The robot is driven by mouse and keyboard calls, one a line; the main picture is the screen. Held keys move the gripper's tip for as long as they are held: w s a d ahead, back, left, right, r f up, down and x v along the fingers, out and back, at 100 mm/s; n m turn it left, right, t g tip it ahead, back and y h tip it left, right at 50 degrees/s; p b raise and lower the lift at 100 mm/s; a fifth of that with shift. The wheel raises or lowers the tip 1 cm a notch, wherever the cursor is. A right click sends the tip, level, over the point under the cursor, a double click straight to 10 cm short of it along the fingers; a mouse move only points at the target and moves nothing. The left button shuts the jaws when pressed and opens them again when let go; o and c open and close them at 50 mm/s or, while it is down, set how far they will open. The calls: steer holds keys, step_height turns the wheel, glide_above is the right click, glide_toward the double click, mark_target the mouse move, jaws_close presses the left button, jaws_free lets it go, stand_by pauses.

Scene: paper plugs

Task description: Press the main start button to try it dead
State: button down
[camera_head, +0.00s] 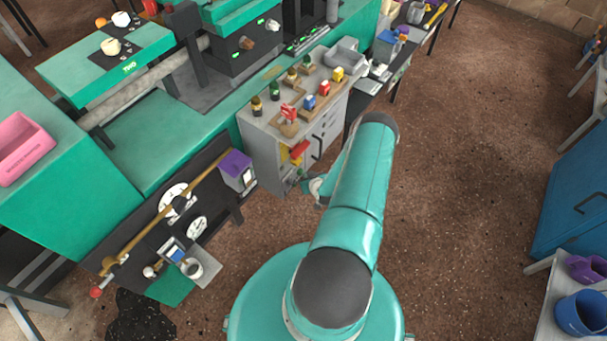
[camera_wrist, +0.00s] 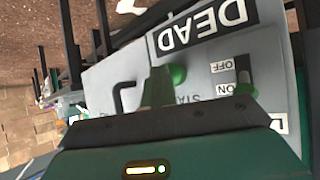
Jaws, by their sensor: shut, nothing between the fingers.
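In the wrist view a grey panel (camera_wrist: 205,60) appears upside down. A green round button (camera_wrist: 179,74) sits on it beside lettering that reads START, partly covered. My gripper (camera_wrist: 160,72) is shut and empty, its narrow green fingers overlapping the button's left side. I cannot tell whether they touch it. A DEAD label (camera_wrist: 202,27) is above the button in the picture. A switch (camera_wrist: 243,72) marked OFF and ON is to the right. In the head view my gripper (camera_head: 316,188) is mostly hidden by my arm, near the grey cabinet; the button cannot be made out there.
A blue cabinet (camera_head: 577,205) stands far right. The brown floor (camera_head: 470,150) between is clear.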

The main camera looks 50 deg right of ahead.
steer(key=shift+s, duration=0.9)
steer(key=shift+s+d, duration=0.15)
steer(key=shift+s, duration=1.1)
steer(key=shift+s+d, duration=0.15)
steer(key=shift+s, duration=1.1)
